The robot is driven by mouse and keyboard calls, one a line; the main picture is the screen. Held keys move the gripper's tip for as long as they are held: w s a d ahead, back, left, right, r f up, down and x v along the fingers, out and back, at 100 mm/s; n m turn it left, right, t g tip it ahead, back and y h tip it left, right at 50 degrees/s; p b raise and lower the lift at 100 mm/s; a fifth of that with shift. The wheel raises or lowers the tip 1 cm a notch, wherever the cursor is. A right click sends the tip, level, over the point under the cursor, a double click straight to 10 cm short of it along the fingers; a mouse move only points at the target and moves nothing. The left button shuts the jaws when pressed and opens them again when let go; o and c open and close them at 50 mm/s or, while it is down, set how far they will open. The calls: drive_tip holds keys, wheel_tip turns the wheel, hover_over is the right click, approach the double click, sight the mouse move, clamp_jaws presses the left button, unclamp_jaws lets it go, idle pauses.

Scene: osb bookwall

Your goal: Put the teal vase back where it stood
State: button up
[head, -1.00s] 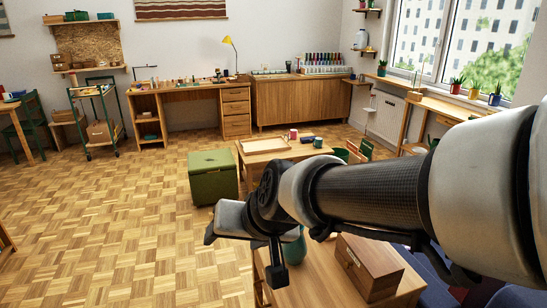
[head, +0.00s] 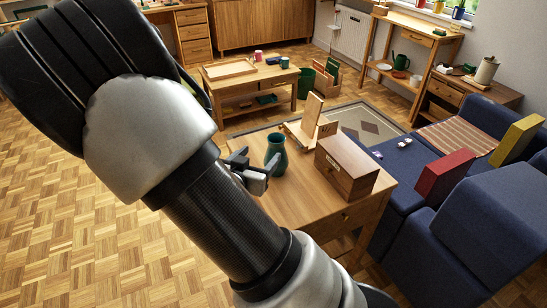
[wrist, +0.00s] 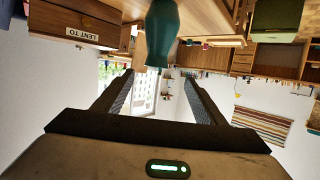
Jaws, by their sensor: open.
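The teal vase (head: 276,155) stands upright on the small wooden table (head: 290,205), to the left of a wooden box. My gripper (head: 252,172) is close to the vase's left side in the head view. In the wrist view, which is upside down, my gripper (wrist: 157,80) is open, its two fingers apart. The vase (wrist: 161,32) shows at the top middle there, in line with the gap between the fingers. I cannot tell whether a finger touches it. My arm hides part of the table's near left side.
The wooden box (head: 347,166) stands right of the vase, with a label reading "LENT TO" in the wrist view. A wooden stand (head: 310,122) is behind the vase. A blue sofa (head: 470,220) borders the right. A low table (head: 250,82) with a tray stands farther back.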

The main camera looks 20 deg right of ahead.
sight(273, 145)
drive_tip(key=b+x, duration=0.1)
drive_tip(key=x, duration=0.8)
drive_tip(key=b+x, duration=0.1)
drive_tip(key=x, duration=0.2)
drive_tip(key=shift+s+d+f+b, duration=0.15)
drive_tip(key=shift+d+f+b, duration=0.2)
drive_tip(key=shift+f+b, duration=0.05)
drive_tip(key=shift+w+d, duration=0.35)
drive_tip(key=shift+w, duration=0.05)
clamp_jaws()
